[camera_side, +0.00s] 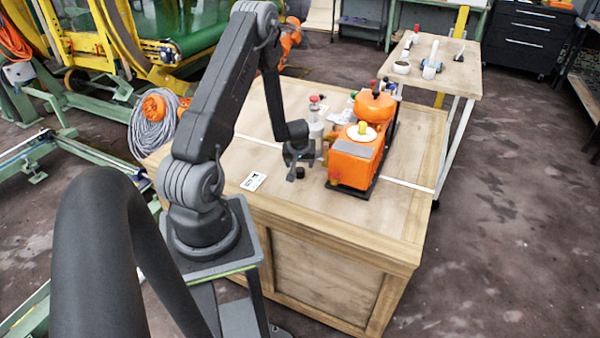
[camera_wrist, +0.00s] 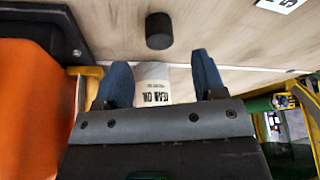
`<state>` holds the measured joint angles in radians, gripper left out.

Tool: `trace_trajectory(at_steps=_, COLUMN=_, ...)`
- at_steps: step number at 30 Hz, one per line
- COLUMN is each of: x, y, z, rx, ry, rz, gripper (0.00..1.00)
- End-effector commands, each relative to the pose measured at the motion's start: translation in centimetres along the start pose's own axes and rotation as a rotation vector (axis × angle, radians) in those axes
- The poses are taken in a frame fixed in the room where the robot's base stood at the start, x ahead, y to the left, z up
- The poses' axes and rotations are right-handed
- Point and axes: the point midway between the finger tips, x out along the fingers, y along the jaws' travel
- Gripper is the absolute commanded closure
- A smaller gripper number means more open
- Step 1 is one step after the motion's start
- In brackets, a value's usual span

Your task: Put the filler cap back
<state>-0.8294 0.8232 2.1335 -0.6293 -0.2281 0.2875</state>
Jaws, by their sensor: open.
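A small black cylinder, likely the filler cap (camera_wrist: 158,31), stands on the wooden bench top in the wrist view. It also shows in the side view as a small dark cap (camera_side: 300,172) just below my gripper (camera_side: 296,160). In the wrist view my gripper (camera_wrist: 161,60) has its two blue fingers spread and nothing held between them. The cap is beyond the fingertips, apart from them. The orange machine (camera_side: 349,164) stands to the right in the side view, with a white disc (camera_side: 371,134) and yellow piece (camera_side: 363,127) on top. I cannot make out the filler opening.
A pale bottle with a red top (camera_side: 315,112) stands behind my gripper, close to the machine. A labelled container (camera_wrist: 153,90) shows behind the fingers. A white card (camera_side: 253,181) lies on the bench (camera_side: 400,220). The bench front is clear.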

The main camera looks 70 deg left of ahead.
Motion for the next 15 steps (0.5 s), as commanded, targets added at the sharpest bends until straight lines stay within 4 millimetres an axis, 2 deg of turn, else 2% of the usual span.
trace_trajectory(at_steps=5, x=1.0, y=0.0, z=0.1, rx=0.0, ry=-0.001, rz=0.0, gripper=0.36)
trace_trajectory(at_steps=15, x=5.3, y=0.0, z=0.2, rx=-0.001, ry=-0.002, rz=-0.001, gripper=0.36)
